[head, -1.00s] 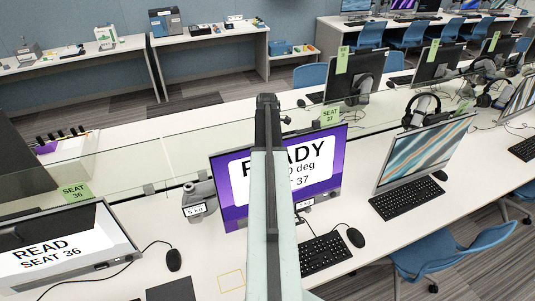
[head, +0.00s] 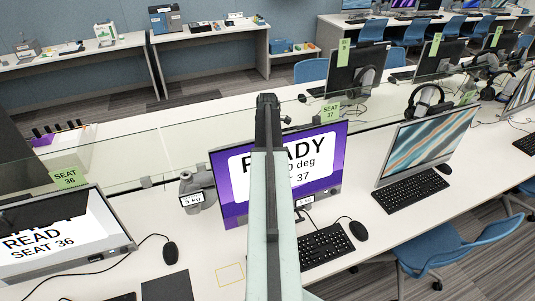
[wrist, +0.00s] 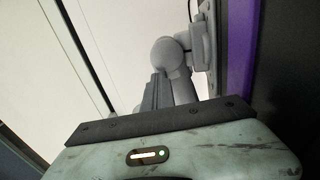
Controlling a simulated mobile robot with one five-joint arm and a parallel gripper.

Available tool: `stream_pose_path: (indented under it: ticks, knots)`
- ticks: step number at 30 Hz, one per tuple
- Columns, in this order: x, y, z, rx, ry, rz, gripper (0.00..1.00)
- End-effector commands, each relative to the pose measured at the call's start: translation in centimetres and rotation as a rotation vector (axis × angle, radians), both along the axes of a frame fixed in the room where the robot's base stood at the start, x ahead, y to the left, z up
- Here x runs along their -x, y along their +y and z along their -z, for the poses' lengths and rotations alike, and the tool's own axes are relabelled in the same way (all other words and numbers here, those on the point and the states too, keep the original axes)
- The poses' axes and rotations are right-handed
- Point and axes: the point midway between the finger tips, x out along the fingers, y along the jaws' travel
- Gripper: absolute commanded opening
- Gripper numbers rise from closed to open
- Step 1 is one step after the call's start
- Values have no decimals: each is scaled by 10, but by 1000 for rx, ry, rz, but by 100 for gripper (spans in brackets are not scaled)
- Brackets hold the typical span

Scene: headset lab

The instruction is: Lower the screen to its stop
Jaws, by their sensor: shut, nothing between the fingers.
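The seat 37 screen (head: 233,193) is upright on the desk in the head view, with a purple display reading "READY" and partly covered text. My arm hides its middle. In the wrist view, its purple edge (wrist: 237,50) runs down the right side, next to a grey jointed mount (wrist: 170,55). My gripper (wrist: 158,85) shows only in part beyond its pale green housing. It is shut and empty, beside the mount on the screen's left. I cannot tell whether it touches anything. The gripper's tips are not clear in the head view.
A grey device with a "5 kg" label (head: 193,199) stands left of the screen. A glass divider (head: 170,155) runs behind it. A keyboard (head: 326,247) and mouse (head: 358,230) lie at front right. The seat 36 screen (head: 62,250) is at left.

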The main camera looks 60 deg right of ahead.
Motion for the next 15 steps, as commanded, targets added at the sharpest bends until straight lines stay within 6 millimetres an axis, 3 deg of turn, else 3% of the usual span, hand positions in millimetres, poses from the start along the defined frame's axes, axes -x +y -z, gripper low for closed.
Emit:
stream_pose_path:
  ticks: [8,15]
  knots:
    - [5,6,3,-14,12,0,0]
    - [4,8,-25,-7,7,-2,0]
